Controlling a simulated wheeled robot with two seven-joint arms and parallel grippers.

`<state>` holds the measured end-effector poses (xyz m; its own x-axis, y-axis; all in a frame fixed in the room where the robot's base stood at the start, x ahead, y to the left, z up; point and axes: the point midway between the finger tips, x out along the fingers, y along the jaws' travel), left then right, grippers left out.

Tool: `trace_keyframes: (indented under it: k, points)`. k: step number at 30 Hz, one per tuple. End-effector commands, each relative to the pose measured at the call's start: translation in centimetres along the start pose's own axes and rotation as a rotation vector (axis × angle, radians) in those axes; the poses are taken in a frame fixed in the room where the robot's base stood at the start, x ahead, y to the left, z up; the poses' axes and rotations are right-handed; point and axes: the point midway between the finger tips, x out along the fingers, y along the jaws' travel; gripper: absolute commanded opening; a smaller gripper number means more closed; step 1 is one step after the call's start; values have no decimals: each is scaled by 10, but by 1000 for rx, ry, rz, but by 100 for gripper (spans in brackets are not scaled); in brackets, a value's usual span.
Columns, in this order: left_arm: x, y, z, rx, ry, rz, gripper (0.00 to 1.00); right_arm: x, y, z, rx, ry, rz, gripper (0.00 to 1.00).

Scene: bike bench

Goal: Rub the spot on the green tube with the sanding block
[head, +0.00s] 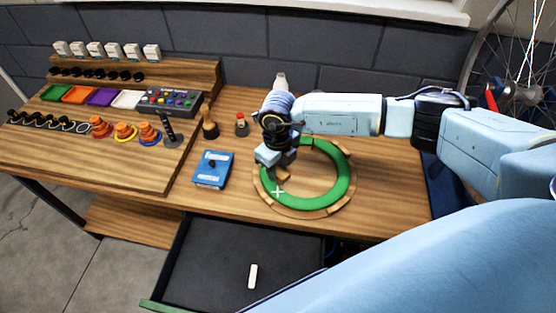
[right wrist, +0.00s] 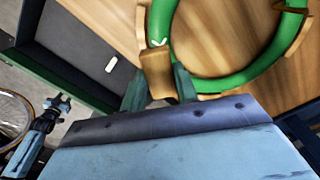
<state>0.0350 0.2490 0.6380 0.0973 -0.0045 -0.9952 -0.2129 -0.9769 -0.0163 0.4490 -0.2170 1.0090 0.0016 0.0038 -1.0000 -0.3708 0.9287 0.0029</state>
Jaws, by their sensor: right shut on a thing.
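The green tube (head: 341,185) is a ring lying in a wooden cradle on the bench. A white cross-shaped spot (head: 277,191) marks its near left part; it also shows in the right wrist view (right wrist: 158,43). My right gripper (head: 280,168) is over the ring's left side, shut on the tan sanding block (right wrist: 157,74). The block sits between the two fingers, right beside the spot, which stays uncovered. I cannot tell whether the block touches the tube. My left gripper is not in view.
A blue box (head: 212,170) lies left of the ring. A dark open drawer (head: 205,265) below the bench front holds a small white piece (head: 252,276). A wooden stand with coloured trays (head: 100,97) fills the left. Bare bench lies right of the ring.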

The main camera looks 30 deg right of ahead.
Motion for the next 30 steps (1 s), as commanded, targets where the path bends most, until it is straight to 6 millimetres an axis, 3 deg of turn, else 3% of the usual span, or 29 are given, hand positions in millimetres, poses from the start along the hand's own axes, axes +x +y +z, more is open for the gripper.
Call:
trace_keyframes:
  k: [8,24,30]
  points:
    - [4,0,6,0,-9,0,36,9,0,-1,53,1,-2,8]
    - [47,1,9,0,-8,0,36,65,0,-1,49,1,-1,8]
    - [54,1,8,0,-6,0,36,74,0,-1,48,0,0,8]
